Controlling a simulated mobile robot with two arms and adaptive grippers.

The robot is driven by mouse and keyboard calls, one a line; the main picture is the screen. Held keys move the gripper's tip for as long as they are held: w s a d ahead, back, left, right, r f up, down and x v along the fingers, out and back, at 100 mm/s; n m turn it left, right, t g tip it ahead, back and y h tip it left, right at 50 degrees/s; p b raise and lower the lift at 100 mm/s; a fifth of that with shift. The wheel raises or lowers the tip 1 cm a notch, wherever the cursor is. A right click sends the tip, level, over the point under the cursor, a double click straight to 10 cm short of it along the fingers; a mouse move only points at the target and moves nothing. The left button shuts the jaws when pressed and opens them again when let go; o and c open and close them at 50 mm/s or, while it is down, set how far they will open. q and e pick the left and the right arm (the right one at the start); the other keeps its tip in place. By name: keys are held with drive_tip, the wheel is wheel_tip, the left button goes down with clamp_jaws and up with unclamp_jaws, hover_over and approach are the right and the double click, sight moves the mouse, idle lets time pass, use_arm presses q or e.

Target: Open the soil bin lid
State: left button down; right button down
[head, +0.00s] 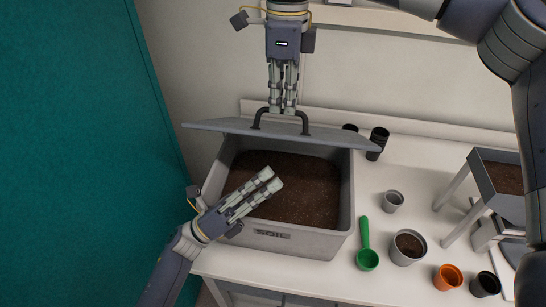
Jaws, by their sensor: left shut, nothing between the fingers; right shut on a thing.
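The grey soil bin (290,242) stands on the white bench, with dark soil (312,190) showing inside. Its grey lid (345,138) is raised and seen nearly edge-on above the bin's back rim, so the soil is uncovered. My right gripper (282,109) comes down from the top and is shut on the dark lid handle (304,121). My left gripper (271,179) is shut and empty, its fingers over the soil at the bin's left half. It covers part of the bin's left wall and rim. I cannot tell whether it touches the bin.
A green scoop (365,245), a soil-filled pot (408,247), an empty grey pot (393,201), an orange pot (448,277) and a black pot (486,285) stand right of the bin. Black pots (378,139) stand behind. A raised soil tray (497,180) is at right. A teal panel (75,150) fills the left.

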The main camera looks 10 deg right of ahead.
drive_tip(key=shift+w+d+f, duration=0.2)
use_arm(q)
drive_tip(key=shift+w+d+r, duration=0.35)
drive_tip(key=shift+w+r, duration=0.05)
drive_tip(key=shift+r, duration=0.3)
drive_tip(key=shift+w+d+r, duration=0.3)
drive_tip(key=shift+w+r, duration=0.15)
drive_tip(key=shift+r, duration=0.2)
drive_tip(key=shift+w+d+r, duration=0.35)
drive_tip(key=shift+w+r, duration=0.05)
drive_tip(key=shift+r, duration=0.3)
